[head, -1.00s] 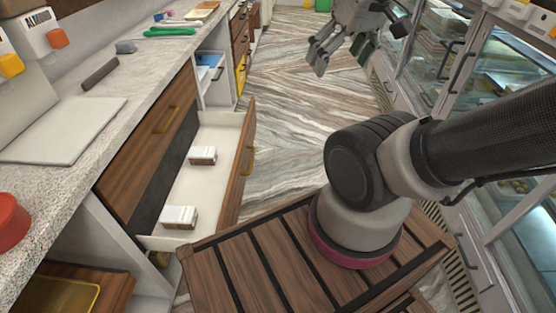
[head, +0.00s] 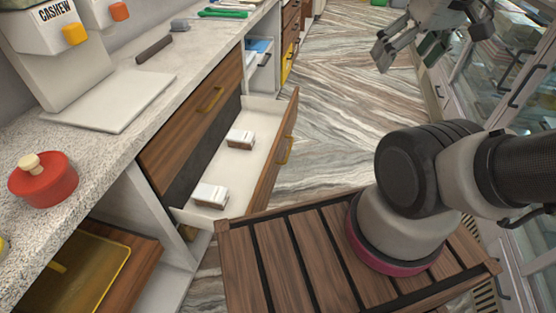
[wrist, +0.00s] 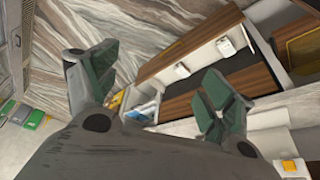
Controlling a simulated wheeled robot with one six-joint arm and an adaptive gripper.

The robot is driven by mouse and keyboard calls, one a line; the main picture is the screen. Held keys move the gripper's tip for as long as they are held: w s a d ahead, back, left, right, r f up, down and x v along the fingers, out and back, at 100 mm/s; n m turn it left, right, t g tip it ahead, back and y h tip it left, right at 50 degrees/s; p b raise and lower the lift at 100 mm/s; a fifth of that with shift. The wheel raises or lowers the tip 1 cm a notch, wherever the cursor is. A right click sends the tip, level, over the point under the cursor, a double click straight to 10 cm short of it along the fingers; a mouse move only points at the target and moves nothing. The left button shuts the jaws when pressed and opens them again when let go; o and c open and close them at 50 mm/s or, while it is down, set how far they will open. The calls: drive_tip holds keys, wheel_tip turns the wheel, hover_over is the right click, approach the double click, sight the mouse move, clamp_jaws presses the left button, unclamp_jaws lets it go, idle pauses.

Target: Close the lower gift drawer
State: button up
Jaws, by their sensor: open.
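The lower gift drawer (head: 264,152) stands pulled out under the counter, with a wooden front and a brass handle (head: 285,150). Two small white-and-brown boxes, a farther one (head: 240,139) and a nearer one (head: 210,196), lie inside it. The upper drawer (head: 196,121) above it is shut. In the wrist view the open drawer (wrist: 180,48) shows beyond my fingers, with both boxes in it. My gripper (head: 402,55) is open and empty, held over the floor to the right of the drawer and apart from it; its green-padded fingers (wrist: 158,85) are spread in the wrist view.
The speckled counter (head: 115,140) carries a red lidded pot (head: 43,178), a white board (head: 108,100) and dispensers. A glass display case (head: 515,75) lines the right side. Patterned floor (head: 340,110) between them is clear. A yellow tray (head: 85,270) sits on a lower shelf.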

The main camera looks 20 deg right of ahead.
drive_tip(key=shift+d+f, duration=0.2)
drive_tip(key=c, duration=0.3)
drive_tip(key=f+g, duration=0.1)
drive_tip(key=f, duration=0.1)
drive_tip(key=w+d+f+m+g, duration=0.1)
drive_tip(key=f, duration=0.1)
drive_tip(key=w+d+f+m+g, duration=0.1)
drive_tip(key=f+g, duration=0.1)
drive_tip(key=f, duration=0.1)
drive_tip(key=shift+w+y, duration=0.25)
drive_tip(key=shift+y, duration=0.05)
clamp_jaws()
drive_tip(key=m+t+y, duration=0.4)
drive_tip(key=m+y, duration=0.3)
drive_tip(key=m, duration=1.5)
approach(280, 144)
wheel_tip(280, 144, down, 4)
drive_tip(key=shift+w+a+r, duration=0.1)
drive_tip(key=shift+w+a, duration=0.3)
drive_tip(key=shift+a, duration=0.25)
drive_tip(key=shift+w+a+r, duration=0.1)
drive_tip(key=shift+w+a, duration=0.25)
drive_tip(key=shift+a, duration=0.25)
